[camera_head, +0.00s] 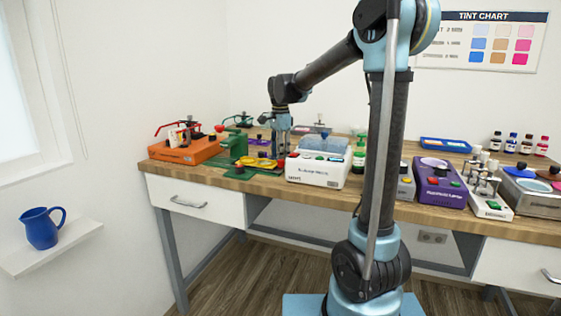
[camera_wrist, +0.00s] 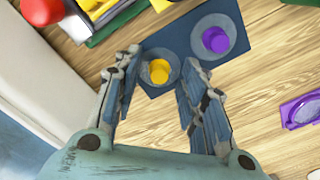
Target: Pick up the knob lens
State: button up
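Two round greyish lens-like discs with upright knobs lie side by side on a dark blue mat (camera_wrist: 187,33) in the wrist view. One has a yellow knob (camera_wrist: 159,71), the other a purple knob (camera_wrist: 215,40). I cannot tell which of them the task calls the knob lens. My gripper (camera_wrist: 160,68) is open, its fingers on either side of the yellow-knobbed disc in the picture. The gap to the knob's height is unclear, and nothing is held. In the head view my gripper (camera_head: 281,148) points down over the bench, and the discs are hard to make out there.
A magenta-purple tray (camera_wrist: 287,107) holding a clear lens lies at the right in the wrist view. A red round part (camera_wrist: 42,10) is at upper left. In the head view a white machine (camera_head: 315,172), an orange box (camera_head: 186,151) and a green press (camera_head: 234,145) stand close around.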

jog(key=c, duration=0.9)
